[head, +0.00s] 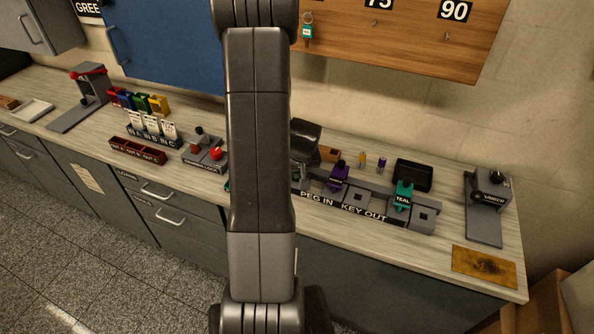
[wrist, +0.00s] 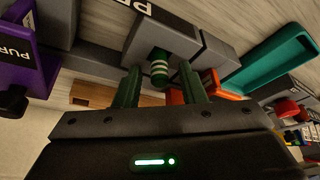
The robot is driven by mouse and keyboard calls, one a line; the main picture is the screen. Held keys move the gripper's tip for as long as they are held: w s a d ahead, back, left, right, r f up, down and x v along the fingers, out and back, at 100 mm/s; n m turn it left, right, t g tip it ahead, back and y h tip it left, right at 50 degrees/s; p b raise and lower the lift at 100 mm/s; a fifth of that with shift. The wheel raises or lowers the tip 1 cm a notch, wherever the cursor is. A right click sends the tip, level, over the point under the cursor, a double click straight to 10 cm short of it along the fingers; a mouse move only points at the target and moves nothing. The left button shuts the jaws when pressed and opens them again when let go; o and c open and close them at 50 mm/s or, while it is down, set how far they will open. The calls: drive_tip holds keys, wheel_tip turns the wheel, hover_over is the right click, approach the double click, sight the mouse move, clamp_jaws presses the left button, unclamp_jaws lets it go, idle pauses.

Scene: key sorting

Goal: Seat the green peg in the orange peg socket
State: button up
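The green peg (wrist: 159,70), with pale bands, shows in the wrist view against a grey block (wrist: 165,38) of the peg row. My gripper (wrist: 160,78) is open, its two fingers apart on either side of the peg with a visible gap to each. Whether the peg sits in a hole of that block is hard to tell. Orange parts (wrist: 210,84) show behind the right finger, partly hidden; I cannot tell whether they are the orange peg socket. In the head view my arm hides this left end of the row.
The purple socket unit (head: 339,176) and the teal one (head: 403,196) stand on the row to the right. A black tray (head: 413,175) is behind them. A teal tray (wrist: 275,58) lies beside the block. A red-button box (head: 206,154) is left of my arm.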

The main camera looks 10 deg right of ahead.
drive_tip(key=v, duration=1.2)
drive_tip(key=shift+f, duration=0.1)
drive_tip(key=b+x, duration=0.1)
drive_tip(key=x, duration=1.1)
drive_tip(key=shift+f, duration=0.15)
drive_tip(key=shift+r+p, duration=0.3)
drive_tip(key=shift+p, duration=0.05)
drive_tip(key=shift+f, duration=0.1)
